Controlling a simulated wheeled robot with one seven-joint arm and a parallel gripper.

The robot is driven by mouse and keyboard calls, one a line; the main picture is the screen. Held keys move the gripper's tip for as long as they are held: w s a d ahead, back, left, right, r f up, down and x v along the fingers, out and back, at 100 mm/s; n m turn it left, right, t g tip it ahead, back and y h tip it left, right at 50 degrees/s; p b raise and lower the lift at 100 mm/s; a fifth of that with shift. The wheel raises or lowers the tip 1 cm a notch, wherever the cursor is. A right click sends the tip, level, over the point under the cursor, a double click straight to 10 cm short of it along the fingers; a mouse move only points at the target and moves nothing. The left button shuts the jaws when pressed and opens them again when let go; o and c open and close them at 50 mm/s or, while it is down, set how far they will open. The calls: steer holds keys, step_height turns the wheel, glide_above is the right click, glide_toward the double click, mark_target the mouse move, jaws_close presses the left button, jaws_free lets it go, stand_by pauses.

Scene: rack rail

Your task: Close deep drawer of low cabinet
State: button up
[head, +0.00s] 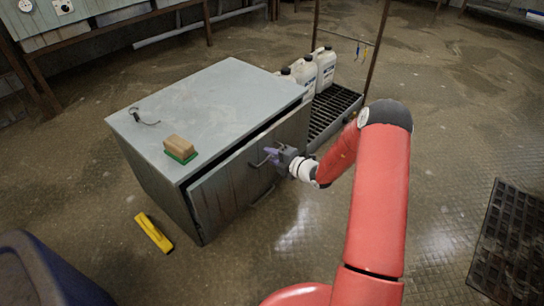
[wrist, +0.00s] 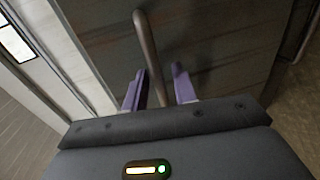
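The low cabinet (head: 215,105) is a grey box with a pale top. Its deep drawer (head: 225,190) has a tall grey front that stands a little out from the body, with a dark gap along the top edge. The drawer's bar handle (wrist: 146,45) runs down between the two purple fingers of my gripper (wrist: 158,80) in the wrist view. The fingers are apart, with narrow gaps showing beside the bar. In the head view my gripper (head: 272,156) is at the drawer front, by the handle. Whether a finger touches the bar is hard to tell.
A brush with a wooden block (head: 180,148) and a small dark looped item (head: 143,118) lie on the cabinet top. A yellow tool (head: 154,232) lies on the floor at left. White jugs (head: 323,68) stand behind, by a grated tray (head: 332,110). Floor at right is mostly clear.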

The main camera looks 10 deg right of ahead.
jaws_close()
steer(key=shift+w, duration=0.1)
steer(key=x, duration=0.2)
steer(key=r+x, duration=0.1)
steer(key=x, duration=0.1)
steer(key=shift+a, duration=0.1)
jaws_free()
steer(key=shift+w, duration=0.1)
steer(key=v, duration=0.7)
steer(key=shift+s+d, duration=0.25)
steer(key=shift+s, duration=0.05)
stand_by(0.3)
